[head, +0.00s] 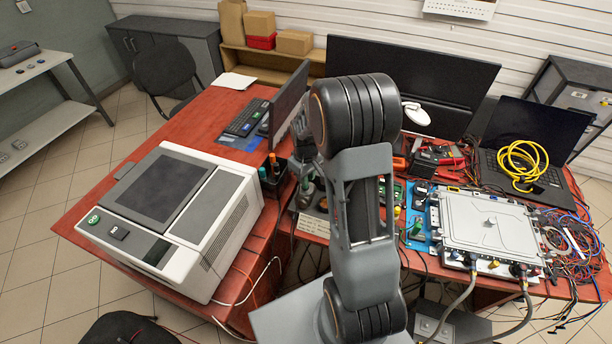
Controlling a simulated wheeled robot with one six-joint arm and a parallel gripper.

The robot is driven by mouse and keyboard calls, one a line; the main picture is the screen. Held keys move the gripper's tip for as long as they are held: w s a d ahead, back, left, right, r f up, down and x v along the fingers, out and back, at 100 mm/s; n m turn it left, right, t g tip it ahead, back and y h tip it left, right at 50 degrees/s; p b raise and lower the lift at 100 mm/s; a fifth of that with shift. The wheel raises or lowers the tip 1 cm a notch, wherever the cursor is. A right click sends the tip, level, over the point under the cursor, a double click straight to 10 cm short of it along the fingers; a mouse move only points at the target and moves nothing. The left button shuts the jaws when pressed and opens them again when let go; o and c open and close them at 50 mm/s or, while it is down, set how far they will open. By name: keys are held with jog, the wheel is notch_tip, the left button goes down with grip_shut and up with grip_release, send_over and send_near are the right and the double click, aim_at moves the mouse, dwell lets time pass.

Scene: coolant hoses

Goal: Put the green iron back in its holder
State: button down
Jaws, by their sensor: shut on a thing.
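My gripper (304,168) is small in the head view, just left of my large dark arm joint, pointing down over the middle of the red desk. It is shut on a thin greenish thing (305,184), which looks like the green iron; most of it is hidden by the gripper. Below it is a grey station (309,207) with dark parts, which seems to be the holder area. My arm covers its right side. I cannot tell whether the iron touches the holder or hangs above it.
A black pen cup (271,178) stands close left of the gripper, with a monitor (289,105) behind. A large white machine (170,215) fills the left desk. Right of my arm are a blue mat (418,222), a silver housing (489,224) with hoses, tangled wires and a laptop (535,140).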

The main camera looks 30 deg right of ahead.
jog(key=shift+c, duration=1.8)
grip_release()
jog(key=shift+r, duration=0.1)
jog(key=shift+r+p, duration=1.95)
jog(key=shift+r, duration=0.7)
jog(key=shift+r+p, duration=2.1)
jog(key=shift+r, duration=0.95)
